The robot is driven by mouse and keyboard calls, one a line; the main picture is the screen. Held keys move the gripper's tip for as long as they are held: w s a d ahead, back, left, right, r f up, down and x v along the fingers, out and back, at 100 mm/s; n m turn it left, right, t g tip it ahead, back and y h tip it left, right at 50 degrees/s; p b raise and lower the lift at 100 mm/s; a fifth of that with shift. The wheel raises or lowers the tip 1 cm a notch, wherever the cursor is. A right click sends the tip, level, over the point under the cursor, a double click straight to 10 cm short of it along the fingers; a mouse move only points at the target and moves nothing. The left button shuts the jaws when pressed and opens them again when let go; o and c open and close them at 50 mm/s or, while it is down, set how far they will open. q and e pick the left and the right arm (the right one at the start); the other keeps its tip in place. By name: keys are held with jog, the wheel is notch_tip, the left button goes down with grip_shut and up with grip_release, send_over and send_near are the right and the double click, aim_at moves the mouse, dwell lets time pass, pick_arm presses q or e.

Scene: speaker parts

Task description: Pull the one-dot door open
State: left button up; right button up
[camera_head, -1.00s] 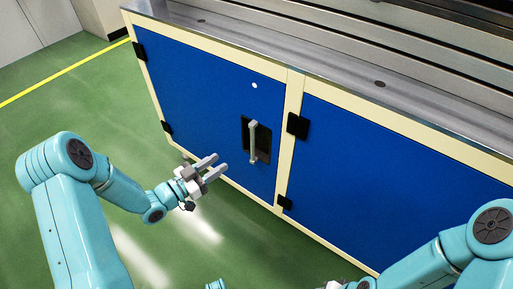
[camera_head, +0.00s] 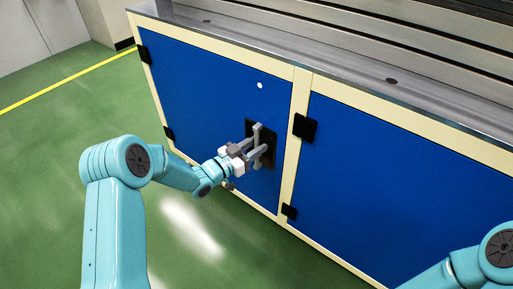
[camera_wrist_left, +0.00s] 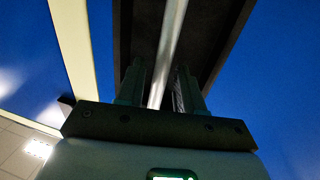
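The one-dot door (camera_head: 205,95) is a blue panel with one white dot (camera_head: 260,85) near its upper right. It looks closed in its cream frame. Its upright grey handle (camera_head: 257,131) sits on a black plate near the door's right edge. My left gripper (camera_head: 262,152) is at the handle and partly covers it. In the left wrist view the handle bar (camera_wrist_left: 168,50) runs between the two fingers of my left gripper (camera_wrist_left: 160,88), which stand apart with the bar between them. My right gripper is out of view.
A second blue door (camera_head: 400,170) lies to the right, past a cream post (camera_head: 291,140) with black hinges. A grey metal worktop (camera_head: 330,65) runs above both doors. The green floor (camera_head: 60,120) in front and to the left is clear.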

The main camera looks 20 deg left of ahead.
pick_arm(q)
jog(key=shift+w+d, duration=0.25)
jog(key=shift+w, duration=0.1)
grip_shut()
jog(key=shift+s, duration=0.1)
